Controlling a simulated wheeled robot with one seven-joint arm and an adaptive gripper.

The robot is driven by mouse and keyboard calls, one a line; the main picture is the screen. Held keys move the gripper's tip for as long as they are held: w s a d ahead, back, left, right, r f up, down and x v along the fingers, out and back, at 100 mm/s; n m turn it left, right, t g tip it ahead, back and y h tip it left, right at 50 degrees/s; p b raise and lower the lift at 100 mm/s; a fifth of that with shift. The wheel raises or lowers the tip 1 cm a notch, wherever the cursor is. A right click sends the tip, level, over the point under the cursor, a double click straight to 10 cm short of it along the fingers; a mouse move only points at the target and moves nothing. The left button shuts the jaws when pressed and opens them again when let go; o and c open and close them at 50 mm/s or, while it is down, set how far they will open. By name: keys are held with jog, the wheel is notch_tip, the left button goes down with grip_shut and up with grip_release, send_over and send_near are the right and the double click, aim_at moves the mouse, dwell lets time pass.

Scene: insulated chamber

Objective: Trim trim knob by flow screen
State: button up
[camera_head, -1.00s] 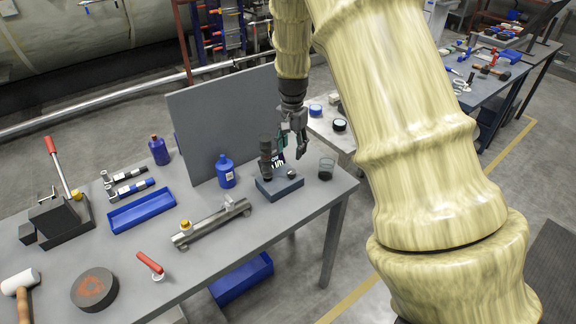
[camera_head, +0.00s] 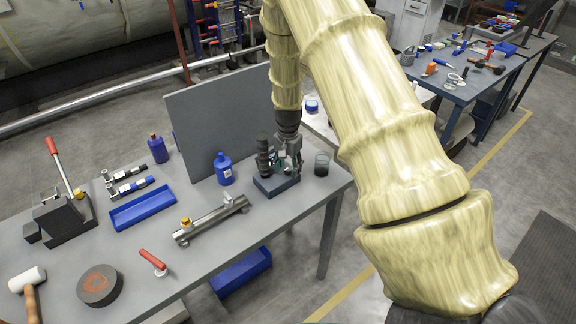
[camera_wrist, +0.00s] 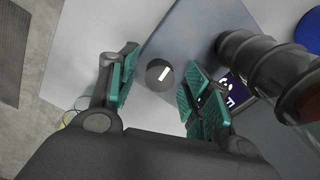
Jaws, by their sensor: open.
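The trim knob (camera_wrist: 159,73) is a small round dark knob with a white pointer line, on top of a blue-grey block (camera_head: 264,188). In the wrist view it lies between my two teal-padded fingers, with a gap on each side. My gripper (camera_head: 285,167) is open and points down over the block; it also shows in the wrist view (camera_wrist: 157,86). The flow screen (camera_wrist: 238,91), dark with white characters, is partly covered by my right-hand finger. A dark ribbed cylinder (camera_head: 263,156) stands beside it. The gripper hides the knob and screen in the head view.
A dark glass cup (camera_head: 322,164) stands just right of the block, and a blue bottle (camera_head: 224,170) to its left. A grey upright panel (camera_head: 215,125) is behind.

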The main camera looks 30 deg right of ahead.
jog(key=c, duration=1)
jog(key=shift+c, duration=0.2)
jog(key=m, duration=0.4)
jog(key=shift+m, duration=0.4)
jog(key=o, duration=1)
jog(key=shift+o, duration=0.2)
